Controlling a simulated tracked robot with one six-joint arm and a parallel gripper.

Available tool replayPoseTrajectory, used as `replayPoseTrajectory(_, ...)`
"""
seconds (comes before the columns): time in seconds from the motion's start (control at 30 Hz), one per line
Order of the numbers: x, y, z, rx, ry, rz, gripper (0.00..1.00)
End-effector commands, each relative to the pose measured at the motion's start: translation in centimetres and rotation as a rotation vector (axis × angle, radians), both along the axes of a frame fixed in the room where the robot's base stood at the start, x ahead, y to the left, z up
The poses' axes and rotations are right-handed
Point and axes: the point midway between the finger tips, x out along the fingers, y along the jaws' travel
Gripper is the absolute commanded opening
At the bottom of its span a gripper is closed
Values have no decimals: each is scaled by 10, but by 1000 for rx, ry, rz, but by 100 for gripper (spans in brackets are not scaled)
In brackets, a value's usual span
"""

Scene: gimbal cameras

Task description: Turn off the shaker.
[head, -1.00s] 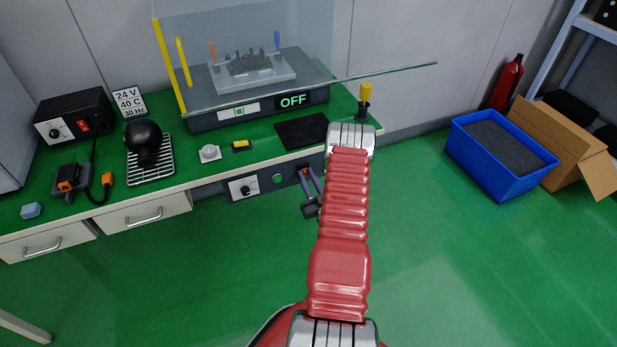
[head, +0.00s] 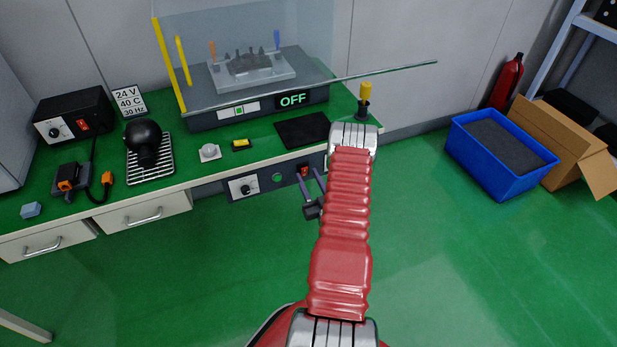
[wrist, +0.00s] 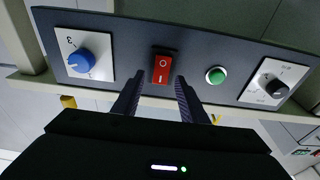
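The shaker (head: 250,108) stands on the green bench behind a clear hood, with a rack of tools on its platform. Its display (head: 293,100) reads OFF. A red rocker switch (head: 304,171) sits on the dark panel under the bench's front edge. In the wrist view the switch (wrist: 162,69) shows marks O and I; I cannot tell which side is pressed. My gripper (head: 316,190) is in front of the panel, right of the switch in the head view. In the wrist view my gripper (wrist: 157,80) is open and empty, its fingertips either side of the switch's lower end; contact cannot be told.
The panel also bears a green button (wrist: 216,75), a blue knob (wrist: 81,61) and a black knob (wrist: 275,87). A yellow-handled tool (head: 365,98) stands at the bench's right end. A blue crate (head: 500,180) is on the floor at right. The front floor is clear.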

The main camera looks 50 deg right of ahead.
Motion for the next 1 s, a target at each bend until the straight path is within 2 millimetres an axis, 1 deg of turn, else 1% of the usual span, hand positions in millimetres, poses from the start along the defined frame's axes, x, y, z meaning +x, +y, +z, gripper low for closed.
replayPoseTrajectory(0.6, -88, 50, -19, 5, -1, -4, 39)
replayPoseTrajectory(0.8, -106, 61, -22, 3, 0, -3, 39)
replayPoseTrajectory(1.0, -110, 64, -23, 0, -1, -1, 39)
